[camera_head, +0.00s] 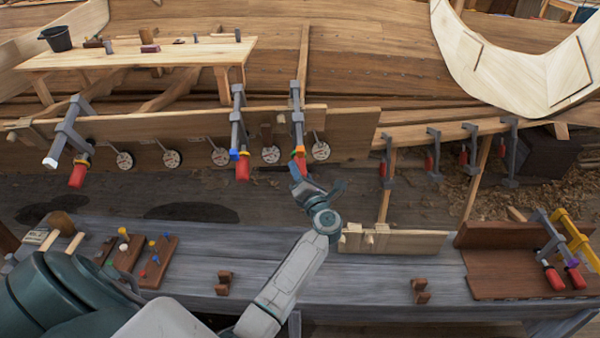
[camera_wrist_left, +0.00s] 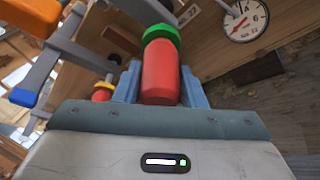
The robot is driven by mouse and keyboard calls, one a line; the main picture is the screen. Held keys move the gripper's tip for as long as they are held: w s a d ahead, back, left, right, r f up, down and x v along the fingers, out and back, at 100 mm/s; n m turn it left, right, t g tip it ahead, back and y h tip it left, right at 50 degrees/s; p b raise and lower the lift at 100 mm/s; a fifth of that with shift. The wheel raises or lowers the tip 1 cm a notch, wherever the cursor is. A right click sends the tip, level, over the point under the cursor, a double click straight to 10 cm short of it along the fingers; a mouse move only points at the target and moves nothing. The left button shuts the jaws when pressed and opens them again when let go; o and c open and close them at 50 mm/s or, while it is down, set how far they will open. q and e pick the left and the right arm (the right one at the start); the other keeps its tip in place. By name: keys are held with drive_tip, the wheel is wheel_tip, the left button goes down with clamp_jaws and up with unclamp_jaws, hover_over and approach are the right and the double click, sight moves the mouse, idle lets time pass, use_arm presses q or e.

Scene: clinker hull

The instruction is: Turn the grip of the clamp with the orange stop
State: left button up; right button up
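The clamp with the orange stop (camera_head: 299,117) hangs on the plank's edge at the middle of the head view. Its orange stop (camera_wrist_left: 36,14) shows at the top left of the wrist view. Its red grip (camera_wrist_left: 160,74), below a green collar (camera_wrist_left: 161,34), lies between the fingers of my left gripper (camera_wrist_left: 161,86). Both fingers sit close against the grip's sides, with no clear gap. In the head view my left gripper (camera_head: 303,180) is at the grip's lower end and partly hides it. My right gripper is not in view.
A clamp with a blue stop (camera_head: 237,125) is close on the left, and another clamp (camera_head: 70,132) is farther left. Round dials (camera_head: 321,150) line the plank (camera_head: 345,130). More clamps (camera_head: 433,150) hang at right. A grey bench (camera_head: 350,270) holding tools and blocks lies in front.

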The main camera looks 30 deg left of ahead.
use_arm(q)
drive_tip(key=o, duration=0.3)
drive_tip(key=shift+s+d, duration=0.1)
drive_tip(key=b+v, duration=0.2)
drive_tip(key=v, duration=0.8)
drive_tip(key=shift+s+d+b, duration=0.15)
drive_tip(key=shift+d+b, duration=0.1)
drive_tip(key=shift+b, duration=0.1)
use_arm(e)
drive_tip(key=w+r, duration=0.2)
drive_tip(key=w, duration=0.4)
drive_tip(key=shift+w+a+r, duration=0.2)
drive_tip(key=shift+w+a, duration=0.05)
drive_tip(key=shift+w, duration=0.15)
